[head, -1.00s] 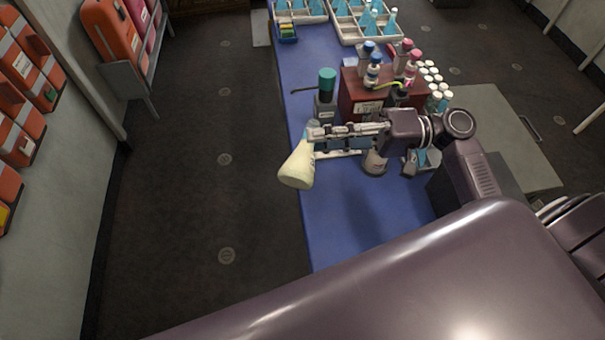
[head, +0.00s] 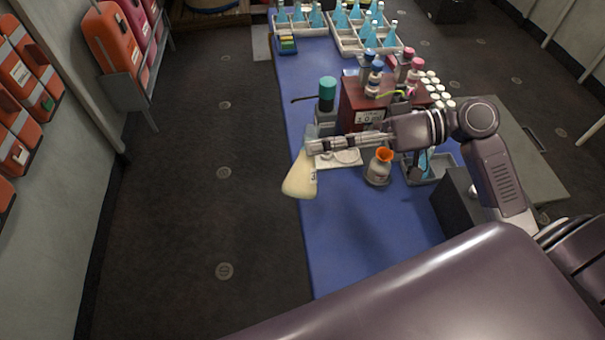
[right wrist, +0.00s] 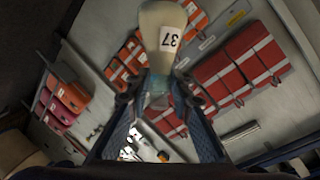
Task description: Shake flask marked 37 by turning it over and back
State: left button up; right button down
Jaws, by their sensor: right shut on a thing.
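The flask (head: 299,180) is a cone filled with something cream-coloured. My right gripper (head: 311,147) is shut on its narrow neck and holds it at the left edge of the blue bench. The gripper partly covers the neck. My left gripper is not in view.
On the blue bench (head: 345,245) stand a green-capped device (head: 327,95), a dark red box (head: 360,105) with bottles, an orange-topped bottle (head: 380,165) and a grey tray (head: 437,168). Racks of blue flasks (head: 365,35) are at the back. The bench front is clear.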

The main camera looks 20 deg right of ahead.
jog(key=m+y+p, duration=0.1)
jog(key=m+p, duration=0.1)
jog(key=m, duration=0.2)
jog(key=m+t+y+p, duration=0.1)
jog(key=m+y+p, duration=0.1)
jog(key=m, duration=0.2)
jog(key=m+y+p, duration=0.2)
jog(key=m, duration=0.2)
jog(key=shift+m+t, duration=0.4)
jog(key=n+h+b, duration=0.1)
jog(key=n+b, duration=0.1)
jog(key=n, duration=0.2)
jog(key=n+g+h+b, duration=0.1)
jog(key=n+h+b, duration=0.1)
jog(key=n+b, duration=0.1)
jog(key=n+h+b, duration=0.2)
jog(key=n+b, duration=0.1)
jog(key=n, duration=0.3)
jog(key=shift+r+g, duration=0.1)
jog(key=shift+g, duration=0.2)
